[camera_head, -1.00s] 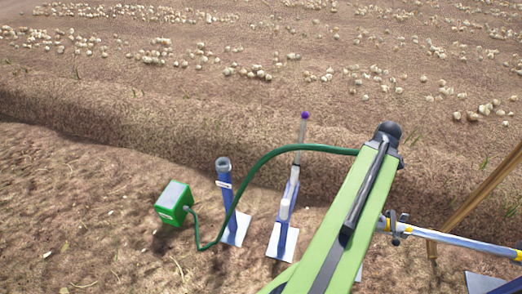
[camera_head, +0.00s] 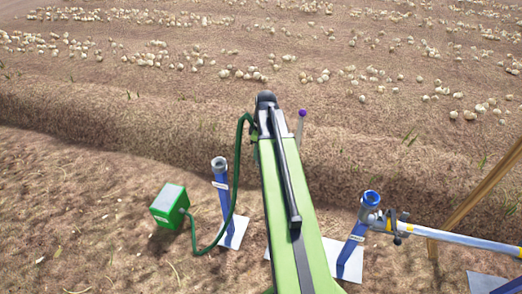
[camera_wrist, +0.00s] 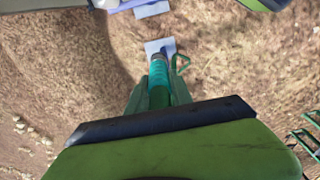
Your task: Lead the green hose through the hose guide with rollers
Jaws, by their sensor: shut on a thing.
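The green hose (camera_head: 236,165) runs from the green box (camera_head: 169,205), dips near the ground and rises to my gripper at the far end of my arm. My gripper (camera_wrist: 158,92) is shut on the hose in the wrist view, where a teal end piece (camera_wrist: 158,74) sticks out past the fingers. In the head view my arm hides the fingers. A blue stand with a round grey top (camera_head: 220,164) stands just left of my arm. A stand with a purple tip (camera_head: 302,113) is mostly hidden behind my arm. I cannot tell which stand has the rollers.
A blue stand with a ring top (camera_head: 371,198) stands right of my arm, by a silver pipe (camera_head: 450,238). A wooden pole (camera_head: 478,203) leans at the right. A soil ridge lies behind the stands, with rows of onions (camera_head: 240,73) beyond. Bare soil lies at the left.

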